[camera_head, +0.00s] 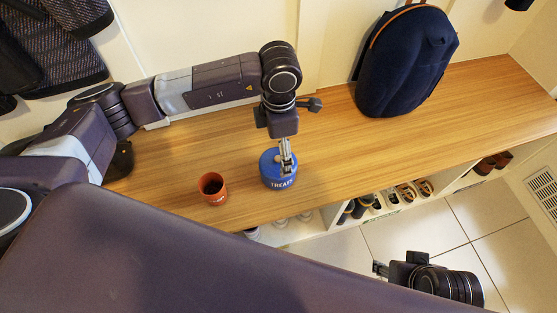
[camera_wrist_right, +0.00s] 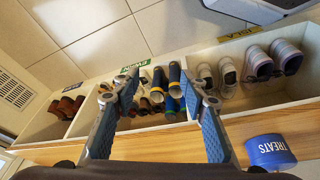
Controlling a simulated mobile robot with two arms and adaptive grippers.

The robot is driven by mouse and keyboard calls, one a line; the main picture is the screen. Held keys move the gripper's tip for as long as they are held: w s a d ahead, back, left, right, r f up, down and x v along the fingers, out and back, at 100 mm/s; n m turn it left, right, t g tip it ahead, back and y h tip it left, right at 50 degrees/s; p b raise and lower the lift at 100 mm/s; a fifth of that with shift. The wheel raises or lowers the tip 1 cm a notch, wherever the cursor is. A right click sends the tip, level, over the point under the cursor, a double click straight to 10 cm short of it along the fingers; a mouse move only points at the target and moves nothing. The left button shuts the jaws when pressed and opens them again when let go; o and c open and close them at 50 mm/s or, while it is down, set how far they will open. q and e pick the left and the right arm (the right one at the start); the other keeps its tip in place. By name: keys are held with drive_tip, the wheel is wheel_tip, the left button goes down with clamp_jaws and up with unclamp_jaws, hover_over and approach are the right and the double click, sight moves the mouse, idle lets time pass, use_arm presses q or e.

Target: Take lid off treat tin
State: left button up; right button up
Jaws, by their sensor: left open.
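The blue treat tin (camera_head: 281,184), marked TREATS, stands upright on the wooden bench top, near its front edge. Its blue top (camera_head: 268,160), where the lid sits, is partly covered by my left gripper. My left gripper (camera_head: 287,168) points down at the top of the tin, with its fingers open; whether they touch the lid cannot be told. My right gripper (camera_wrist_right: 162,88) is open and empty, in front of the bench and away from the tin.
An orange-brown cup (camera_head: 212,188) stands left of the tin. A dark blue backpack (camera_head: 405,62) leans at the back wall. Below the bench top (camera_head: 340,165), white cubbies hold several shoes (camera_wrist_right: 283,57).

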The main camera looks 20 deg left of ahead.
sight(278, 159)
use_arm(q)
wheel_tip(278, 159, down, 4)
drive_tip(key=shift+a+r, duration=0.1)
drive_tip(key=shift+r, duration=0.05)
drive_tip(key=c, duration=1.4)
drive_tip(key=shift+s, duration=0.15)
drive_tip(key=c, duration=0.4)
